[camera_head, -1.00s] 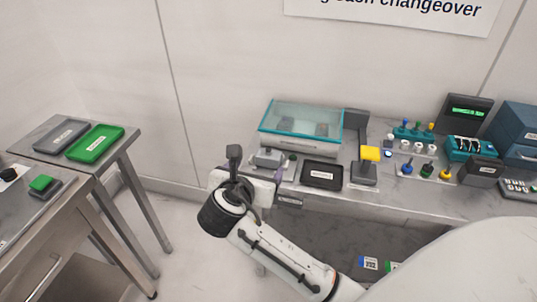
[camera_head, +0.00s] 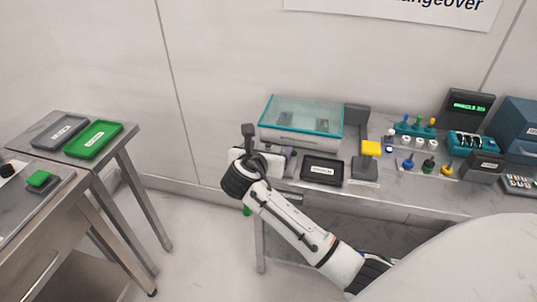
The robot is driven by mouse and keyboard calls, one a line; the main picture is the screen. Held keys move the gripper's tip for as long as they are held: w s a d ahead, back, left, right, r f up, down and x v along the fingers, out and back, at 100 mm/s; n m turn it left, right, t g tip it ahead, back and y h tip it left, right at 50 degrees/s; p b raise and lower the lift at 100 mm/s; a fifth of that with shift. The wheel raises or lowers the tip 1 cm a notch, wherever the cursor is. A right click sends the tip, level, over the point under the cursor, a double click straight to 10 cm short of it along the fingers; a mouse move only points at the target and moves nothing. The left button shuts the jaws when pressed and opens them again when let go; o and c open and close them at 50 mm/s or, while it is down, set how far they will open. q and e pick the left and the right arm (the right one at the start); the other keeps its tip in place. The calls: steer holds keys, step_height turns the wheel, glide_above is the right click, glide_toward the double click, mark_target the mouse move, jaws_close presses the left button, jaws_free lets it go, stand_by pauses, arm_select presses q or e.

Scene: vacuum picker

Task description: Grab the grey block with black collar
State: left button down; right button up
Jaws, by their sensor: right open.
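My right gripper (camera_head: 262,163) is at the left front edge of the bench, open, seen from behind its wrist. Its fingertips are mostly hidden, and I see nothing held between them. I cannot clearly pick out the grey block with black collar. The small grey thing that lay left of the black tray is now mostly covered by my gripper. A small dark purplish piece (camera_head: 290,162) shows between the gripper and the black tray (camera_head: 322,181). My left gripper is not in view.
A teal-lidded clear case (camera_head: 301,115) stands behind the gripper. A yellow-topped grey device (camera_head: 370,148) and colored plungers (camera_head: 429,166) stand to the right. At left are a green tray (camera_head: 94,139), a grey tray (camera_head: 59,131) and a green button (camera_head: 39,178). Open floor lies between the tables.

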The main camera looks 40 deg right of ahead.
steer(key=c, duration=1.2)
